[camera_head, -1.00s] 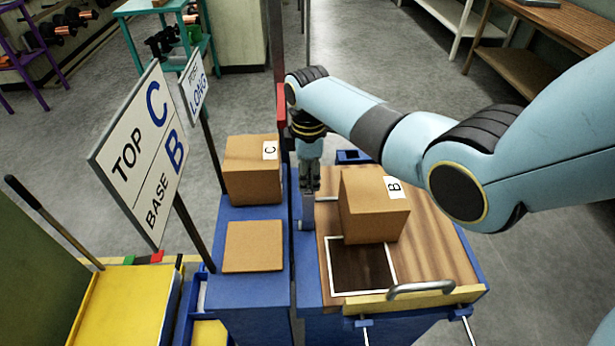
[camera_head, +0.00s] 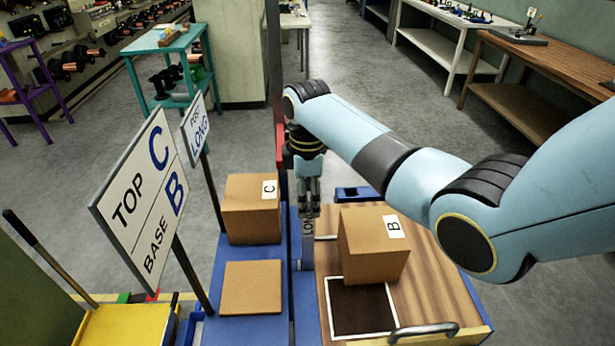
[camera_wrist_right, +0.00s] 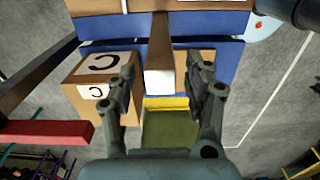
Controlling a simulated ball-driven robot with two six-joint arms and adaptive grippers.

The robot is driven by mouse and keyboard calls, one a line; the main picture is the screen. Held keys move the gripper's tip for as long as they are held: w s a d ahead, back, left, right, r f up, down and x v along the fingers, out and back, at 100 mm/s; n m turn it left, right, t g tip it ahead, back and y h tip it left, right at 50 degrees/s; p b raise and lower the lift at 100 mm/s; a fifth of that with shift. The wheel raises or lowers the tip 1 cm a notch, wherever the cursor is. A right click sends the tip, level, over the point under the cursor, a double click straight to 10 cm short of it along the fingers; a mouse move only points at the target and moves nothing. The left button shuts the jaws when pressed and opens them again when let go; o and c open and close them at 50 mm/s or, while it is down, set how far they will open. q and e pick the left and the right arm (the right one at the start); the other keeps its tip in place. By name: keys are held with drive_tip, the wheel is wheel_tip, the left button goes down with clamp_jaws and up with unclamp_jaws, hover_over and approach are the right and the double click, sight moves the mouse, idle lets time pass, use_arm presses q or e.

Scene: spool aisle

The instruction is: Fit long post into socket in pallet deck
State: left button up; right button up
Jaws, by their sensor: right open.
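My right gripper (camera_head: 309,208) points down over the post's top, fingers apart. In the right wrist view, the post's pale end (camera_wrist_right: 159,82) lies between the two open fingertips (camera_wrist_right: 163,85), with gaps on both sides. A blue part with a dark opening (camera_head: 358,194) sits at the deck's far edge; I cannot tell whether it is the socket. My left gripper is out of view.
Box B (camera_head: 372,247) sits on the deck behind a white-outlined dark square (camera_head: 361,307). Box C (camera_head: 250,208) and a plain box (camera_head: 251,288) stand on the blue stand at left. A sign (camera_head: 143,195) reads TOP C, BASE B; a smaller sign (camera_head: 195,128) reads LONG.

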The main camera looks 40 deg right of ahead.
wheel_tip(320, 180, up, 7)
drive_tip(key=shift+f, duration=0.2)
idle(0.5)
